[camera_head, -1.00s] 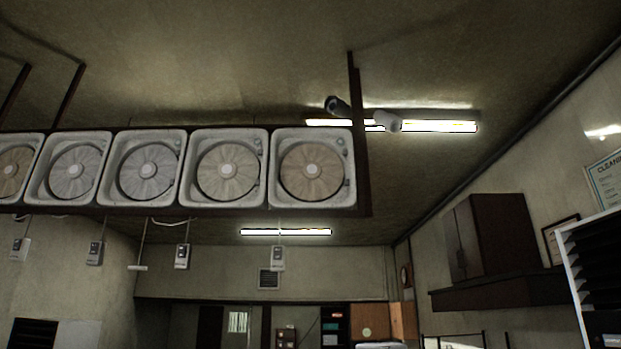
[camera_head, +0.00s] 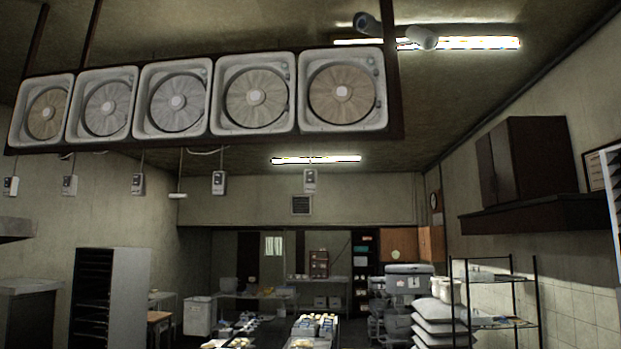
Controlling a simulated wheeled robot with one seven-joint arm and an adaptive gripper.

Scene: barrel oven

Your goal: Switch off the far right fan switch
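Several switch boxes hang on cords below a row of box fans. The far right fan switch (camera_head: 310,180) is a small pale grey box hanging under the rightmost fan (camera_head: 342,90). Another switch (camera_head: 219,182) hangs to its left, and more hang further left, such as one (camera_head: 138,184) near the left-middle of the view. The boxes are too small to tell whether each is on or off. My gripper is not in view.
The fans sit in a dark overhead frame (camera_head: 398,135). A dark wall cabinet (camera_head: 525,160) is at the right. Below are a wire rack (camera_head: 538,300), stacked white sacks (camera_head: 438,322), a grey tray rack (camera_head: 130,300) and a table with items in the lower middle.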

